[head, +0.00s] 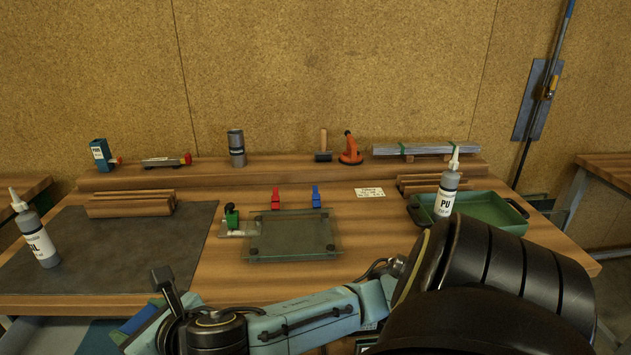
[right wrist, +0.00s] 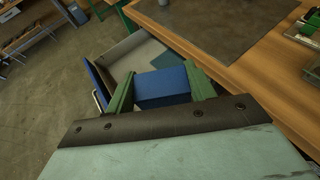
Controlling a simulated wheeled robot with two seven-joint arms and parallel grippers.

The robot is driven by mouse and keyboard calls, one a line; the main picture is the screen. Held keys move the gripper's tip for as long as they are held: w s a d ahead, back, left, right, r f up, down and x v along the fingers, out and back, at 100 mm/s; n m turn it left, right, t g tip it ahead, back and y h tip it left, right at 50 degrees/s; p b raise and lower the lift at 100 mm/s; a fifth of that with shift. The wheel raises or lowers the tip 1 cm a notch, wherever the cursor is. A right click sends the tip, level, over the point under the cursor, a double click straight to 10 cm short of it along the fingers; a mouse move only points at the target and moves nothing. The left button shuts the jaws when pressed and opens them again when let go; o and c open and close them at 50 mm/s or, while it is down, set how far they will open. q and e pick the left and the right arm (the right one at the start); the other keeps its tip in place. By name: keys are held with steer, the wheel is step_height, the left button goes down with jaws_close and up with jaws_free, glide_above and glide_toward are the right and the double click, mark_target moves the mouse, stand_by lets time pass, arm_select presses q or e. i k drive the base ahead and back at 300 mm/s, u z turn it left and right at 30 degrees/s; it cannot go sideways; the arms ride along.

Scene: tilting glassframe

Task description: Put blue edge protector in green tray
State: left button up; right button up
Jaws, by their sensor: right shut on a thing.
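The blue edge protector (right wrist: 163,88) is a blue block between the green fingers of my right gripper (right wrist: 160,84) in the right wrist view. The fingers are shut on its two sides. They hold it over the area of an open drawer, off the table's edge. In the head view, part of the blue protector (head: 140,319) shows at the lower left, beside my right wrist. The green tray (head: 490,213) is on the right of the table, far from the gripper. My left gripper is not in view.
A PU bottle (head: 447,185) stands at the tray, inside or just in front; I cannot tell. Wooden strips (head: 130,204) and another bottle (head: 36,236) are on the dark mat (head: 110,255). An open drawer (right wrist: 135,60) juts out below.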

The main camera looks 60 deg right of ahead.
mark_target(479, 212)
steer(key=z, duration=0.55)
steer(key=k, duration=0.75)
steer(key=z, duration=1.5)
steer(key=i, duration=1.45)
steer(key=z, duration=0.05)
